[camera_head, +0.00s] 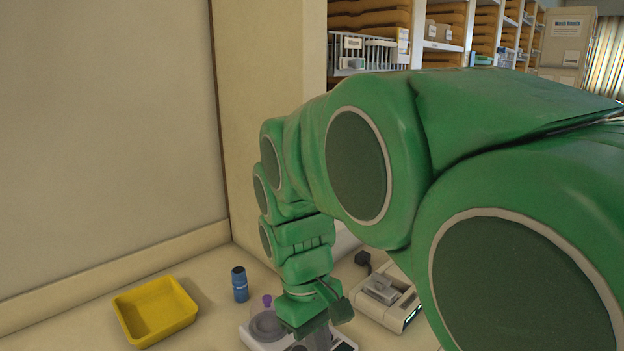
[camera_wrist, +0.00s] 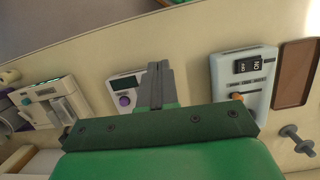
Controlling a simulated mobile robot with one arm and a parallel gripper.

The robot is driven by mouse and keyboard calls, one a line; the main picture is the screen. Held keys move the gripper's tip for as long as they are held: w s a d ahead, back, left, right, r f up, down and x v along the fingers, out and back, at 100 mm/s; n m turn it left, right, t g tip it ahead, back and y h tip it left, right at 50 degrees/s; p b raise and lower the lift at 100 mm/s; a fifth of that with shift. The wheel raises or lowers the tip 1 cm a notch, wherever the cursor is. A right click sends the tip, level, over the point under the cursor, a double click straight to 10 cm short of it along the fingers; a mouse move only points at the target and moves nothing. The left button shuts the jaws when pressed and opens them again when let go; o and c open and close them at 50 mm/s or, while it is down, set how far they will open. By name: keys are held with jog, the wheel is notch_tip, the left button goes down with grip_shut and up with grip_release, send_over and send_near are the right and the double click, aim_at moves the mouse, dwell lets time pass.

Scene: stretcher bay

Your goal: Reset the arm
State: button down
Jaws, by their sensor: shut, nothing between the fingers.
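My green arm (camera_head: 355,165) reaches from the right side of the head view down to the counter. My gripper (camera_head: 320,338) points down over a white device with a purple knob (camera_head: 267,300) and hides part of it. In the wrist view my gripper (camera_wrist: 158,68) shows its two grey fingers pressed together with nothing between them. The white device with the purple knob (camera_wrist: 124,98) lies behind the fingers there. I cannot tell whether the fingertips touch it.
A yellow tray (camera_head: 155,310) and a blue bottle (camera_head: 239,284) stand left of my gripper. Another white device (camera_head: 390,298) is close on the right. The wrist view shows an ON/OFF switch unit (camera_wrist: 252,68) and a brown tray (camera_wrist: 297,75). Shelves (camera_head: 440,46) stand behind.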

jog(key=s+d+f+m+y, duration=0.1)
jog(key=s+d+f+m, duration=0.1)
jog(key=s+d+m, duration=0.2)
jog(key=s+d+f+m+y, duration=0.1)
jog(key=s+d+f+m, duration=0.2)
jog(key=s+d, duration=0.7)
jog(key=shift+s+m, duration=0.6)
jog(key=shift+s, duration=0.5)
jog(key=c, duration=1.8)
grip_release()
jog(key=shift+c, duration=0.2)
